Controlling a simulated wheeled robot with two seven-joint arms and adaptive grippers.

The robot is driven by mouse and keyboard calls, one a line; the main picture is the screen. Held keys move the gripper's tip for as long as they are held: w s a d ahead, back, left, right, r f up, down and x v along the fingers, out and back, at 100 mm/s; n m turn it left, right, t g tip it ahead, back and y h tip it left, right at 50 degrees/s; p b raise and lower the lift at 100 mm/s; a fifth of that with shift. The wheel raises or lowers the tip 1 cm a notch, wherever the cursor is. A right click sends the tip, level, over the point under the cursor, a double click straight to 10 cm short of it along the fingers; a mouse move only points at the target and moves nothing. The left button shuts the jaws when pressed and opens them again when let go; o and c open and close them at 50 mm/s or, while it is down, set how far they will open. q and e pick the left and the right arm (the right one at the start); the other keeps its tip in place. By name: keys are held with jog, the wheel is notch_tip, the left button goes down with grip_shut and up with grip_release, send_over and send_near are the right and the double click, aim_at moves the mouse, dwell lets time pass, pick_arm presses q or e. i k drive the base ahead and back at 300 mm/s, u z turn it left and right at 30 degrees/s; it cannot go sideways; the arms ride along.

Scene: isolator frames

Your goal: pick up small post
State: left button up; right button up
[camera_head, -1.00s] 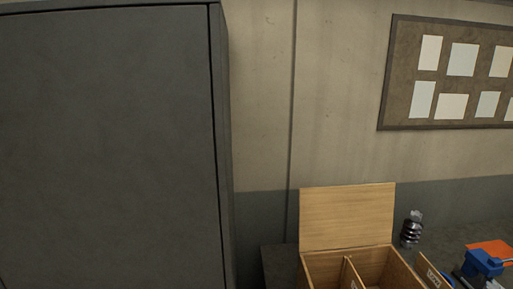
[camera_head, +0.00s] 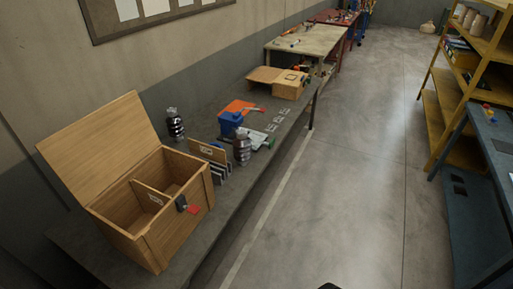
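Two ribbed, post-like pieces stand on the long dark bench. A dark ribbed post (camera_head: 175,125) with a pale top stands behind the open wooden box, near the wall. A greyer ribbed post (camera_head: 242,150) stands nearer the bench's front edge, beside upright panels. I cannot tell which of them is the small post. Neither of my grippers can be made out; only a small dark shape shows at the bottom edge.
An open, divided wooden box (camera_head: 158,256) sits at the bench's near end. Upright panels (camera_head: 207,152), a blue vise-like tool (camera_head: 231,122) and a smaller wooden box (camera_head: 290,84) are on the bench. A yellow shelf (camera_head: 445,112) stands right. The floor (camera_head: 345,190) between is clear.

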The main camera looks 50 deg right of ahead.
aim_at(242, 146)
jog(key=z, duration=1.6)
